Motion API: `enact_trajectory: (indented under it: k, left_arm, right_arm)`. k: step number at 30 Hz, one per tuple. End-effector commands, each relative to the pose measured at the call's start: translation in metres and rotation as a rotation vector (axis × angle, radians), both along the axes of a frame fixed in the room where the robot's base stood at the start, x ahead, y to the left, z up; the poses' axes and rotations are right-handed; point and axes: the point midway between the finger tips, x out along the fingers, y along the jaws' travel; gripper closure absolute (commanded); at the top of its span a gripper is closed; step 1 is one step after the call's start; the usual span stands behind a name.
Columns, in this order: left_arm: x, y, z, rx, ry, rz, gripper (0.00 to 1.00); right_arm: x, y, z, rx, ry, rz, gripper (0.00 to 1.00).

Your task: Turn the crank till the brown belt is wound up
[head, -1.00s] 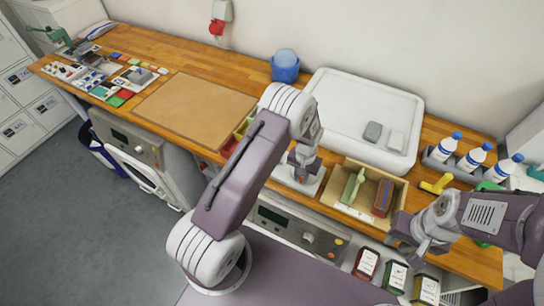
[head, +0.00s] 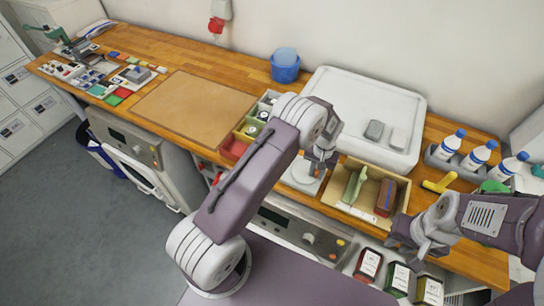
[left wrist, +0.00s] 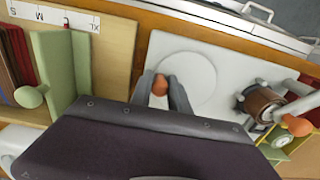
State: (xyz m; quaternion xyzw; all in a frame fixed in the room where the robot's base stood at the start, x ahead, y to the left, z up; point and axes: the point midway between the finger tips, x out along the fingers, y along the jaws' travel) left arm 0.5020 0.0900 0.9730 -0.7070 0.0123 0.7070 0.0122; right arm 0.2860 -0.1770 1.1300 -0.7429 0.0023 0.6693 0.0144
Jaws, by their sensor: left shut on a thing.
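In the left wrist view my left gripper (left wrist: 165,97) is shut on an orange knob (left wrist: 160,84) above a white base plate with a round pale disc (left wrist: 190,78). The brown belt (left wrist: 264,104) shows as a roll beside metal rollers at the right edge of that view. A second orange knob (left wrist: 297,125) stands beside it. In the head view my left gripper (head: 318,172) is over the white plate (head: 298,186), and my arm hides the belt. My right gripper (head: 402,240) hangs near the bench's front edge, apart from the winder; its finger gap is unclear.
A wooden box (head: 345,207) with a green divider and folded items stands right of the plate. A white tray (head: 345,90) lies behind. Bottles (head: 476,156) and a yellow tool (head: 438,184) are at the right. A brown board (head: 195,108) lies left.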

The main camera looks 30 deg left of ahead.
Motion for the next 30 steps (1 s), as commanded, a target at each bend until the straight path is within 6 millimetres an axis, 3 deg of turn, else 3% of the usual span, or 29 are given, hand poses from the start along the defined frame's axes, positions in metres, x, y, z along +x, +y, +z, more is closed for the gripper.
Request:
enact_trajectory:
  k: [13, 18, 30]
  left_arm:
    - [0.024, -0.001, 0.000, -0.003, -0.005, 0.001, 0.96]
    - [0.038, 0.007, -0.001, -0.003, -0.008, 0.001, 0.96]
    - [0.048, 0.025, 0.000, -0.001, -0.003, 0.000, 0.96]
  right_arm:
    - [0.000, 0.000, -0.015, 0.000, 0.000, 0.000, 0.76]
    - [0.000, 0.000, -0.025, 0.000, 0.000, 0.000, 0.76]
    - [0.000, 0.000, -0.028, 0.000, 0.000, 0.000, 0.76]
